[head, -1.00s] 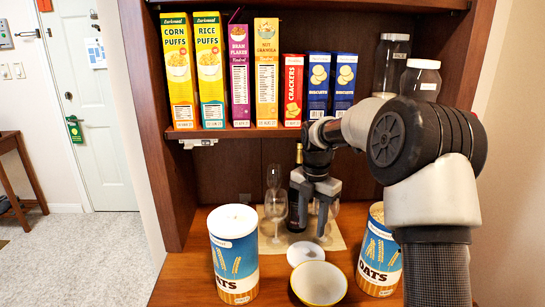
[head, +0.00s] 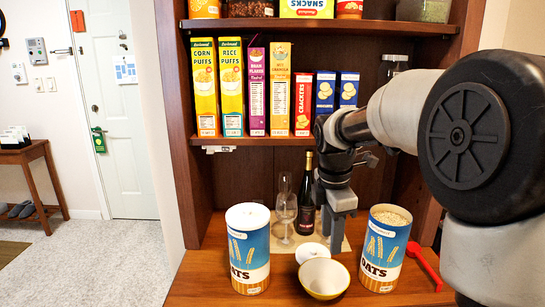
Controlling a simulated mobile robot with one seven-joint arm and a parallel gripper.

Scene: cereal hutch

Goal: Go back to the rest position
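My gripper (head: 333,232) points down in front of the hutch's lower opening, above the counter. Its two fingers are seen at a slant with a gap between them, and nothing is held. The white bowl with a yellow outside (head: 323,279) stands below and in front of it. The white lid (head: 311,252) lies behind the bowl on the left. The open oats canister (head: 384,247) stands to the right of the gripper, and the lidded oats canister (head: 248,249) to the left.
A wine glass (head: 286,215) and a dark bottle (head: 306,195) stand on a mat behind the gripper. A red scoop (head: 424,266) lies right of the open canister. Cereal boxes (head: 231,87) line the shelf above. Floor (head: 100,262) is clear at left.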

